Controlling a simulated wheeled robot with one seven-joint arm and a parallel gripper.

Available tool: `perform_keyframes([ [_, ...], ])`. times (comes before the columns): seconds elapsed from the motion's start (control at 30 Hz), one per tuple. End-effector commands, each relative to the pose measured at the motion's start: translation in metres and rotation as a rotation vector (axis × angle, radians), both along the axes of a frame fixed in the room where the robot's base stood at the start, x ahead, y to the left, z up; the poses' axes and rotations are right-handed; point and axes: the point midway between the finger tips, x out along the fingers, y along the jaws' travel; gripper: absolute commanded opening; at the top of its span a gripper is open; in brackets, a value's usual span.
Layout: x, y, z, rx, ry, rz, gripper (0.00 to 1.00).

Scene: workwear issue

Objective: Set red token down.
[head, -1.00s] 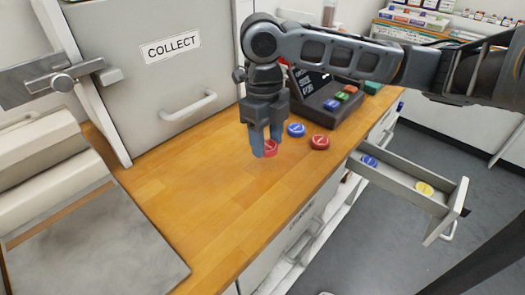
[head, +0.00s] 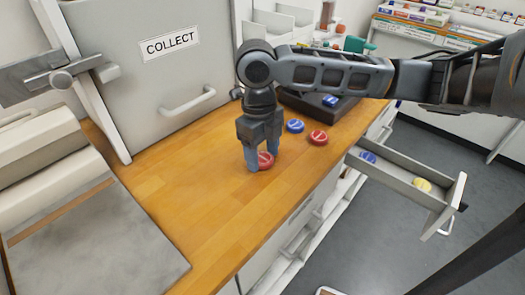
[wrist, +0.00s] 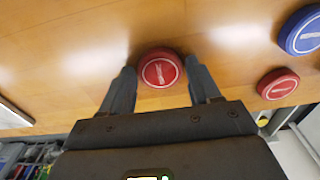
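A round red token (head: 265,160) lies flat on the wooden counter (head: 215,215). It also shows in the wrist view (wrist: 160,69), between my fingertips. My gripper (head: 262,163) points down over it with one finger on each side. The fingers are spread, and in the wrist view my gripper (wrist: 160,72) shows narrow gaps beside the token. A second red token (head: 318,138) lies farther right on the counter, and a blue token (head: 295,126) lies behind it.
An open drawer (head: 408,185) at the right holds a blue token (head: 368,157) and a yellow token (head: 422,184). A dark tray (head: 318,104) stands at the counter's back. A COLLECT hatch (head: 150,80) is at the left.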

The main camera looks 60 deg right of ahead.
Motion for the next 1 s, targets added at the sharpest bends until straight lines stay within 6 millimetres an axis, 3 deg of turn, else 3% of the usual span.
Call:
perform_keyframes([
  [0.13,0.0,0.0,0.0,0.0,0.0,0.0,0.76],
  [0.5,0.001,-0.001,0.008,-0.002,-0.002,0.0,0.76],
  [1.0,0.007,-0.002,0.1,-0.003,-0.002,0.002,0.76],
])
